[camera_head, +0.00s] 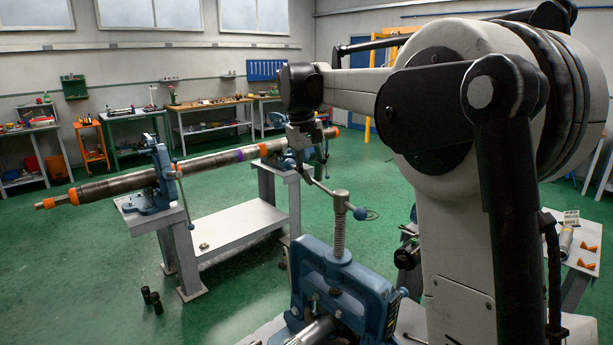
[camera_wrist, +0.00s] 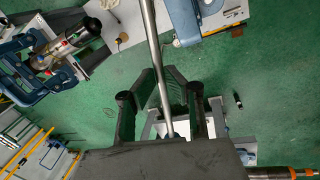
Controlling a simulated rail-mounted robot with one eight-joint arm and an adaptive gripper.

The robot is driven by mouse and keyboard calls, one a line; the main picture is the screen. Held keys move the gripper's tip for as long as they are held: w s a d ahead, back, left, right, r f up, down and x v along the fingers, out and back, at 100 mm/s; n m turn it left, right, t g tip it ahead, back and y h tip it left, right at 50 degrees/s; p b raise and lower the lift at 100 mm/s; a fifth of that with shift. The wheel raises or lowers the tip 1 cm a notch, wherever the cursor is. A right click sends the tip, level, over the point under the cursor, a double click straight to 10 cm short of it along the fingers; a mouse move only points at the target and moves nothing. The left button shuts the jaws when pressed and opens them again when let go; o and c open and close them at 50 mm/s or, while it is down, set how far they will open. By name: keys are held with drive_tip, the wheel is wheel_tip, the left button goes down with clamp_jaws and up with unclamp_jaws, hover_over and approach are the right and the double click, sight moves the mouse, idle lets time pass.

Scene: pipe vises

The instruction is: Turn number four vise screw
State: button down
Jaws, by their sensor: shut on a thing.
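A blue pipe vise (camera_head: 345,280) stands in the near foreground of the head view. Its upright threaded screw (camera_head: 339,226) carries a slanted metal handle bar (camera_head: 330,188) with a round knob at the near end. My gripper (camera_head: 303,160) is at the far, upper-left end of this bar. In the wrist view, my gripper (camera_wrist: 160,105) has one dark finger on each side of a long metal bar (camera_wrist: 152,45) and is shut on it. The exact contact is hard to see. No number shows on the vise.
Another blue vise (camera_head: 156,182) on a grey stand (camera_head: 150,216) holds a long pipe (camera_head: 115,186) with orange bands. A small grey table (camera_head: 585,240) stands at the right. Green floor (camera_head: 90,270) is mostly clear at the left. Workbenches (camera_head: 210,115) line the back wall.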

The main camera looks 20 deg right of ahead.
drive_tip(key=c, duration=1.8)
unclamp_jaws()
drive_tip(key=r, duration=0.4)
drive_tip(key=a+r, duration=0.1)
drive_tip(key=r, duration=0.3)
drive_tip(key=a+r, duration=0.1)
drive_tip(key=r, duration=0.2)
drive_tip(key=shift+s+a+r, duration=0.15)
drive_tip(key=shift+s+r, duration=0.05)
drive_tip(key=shift+r, duration=0.2)
drive_tip(key=shift+s, duration=0.1)
drive_tip(key=s+a+f+t+b, duration=0.2)
drive_tip(key=s+f, duration=0.8)
drive_tip(key=s, duration=0.1)
drive_tip(key=s+a+f+m+t+y+b, duration=0.1)
drive_tip(key=s+a+f+t+b, duration=0.1)
drive_tip(key=s+f, duration=0.9)
drive_tip(key=s+a+f+t+y+b, duration=0.1)
drive_tip(key=s+a+f+t+b, duration=0.1)
drive_tip(key=s+f, duration=0.9)
drive_tip(key=shift+s+m+t+b, duration=0.3)
drive_tip(key=shift+s+b, duration=0.35)
drive_tip(key=shift+s, duration=0.45)
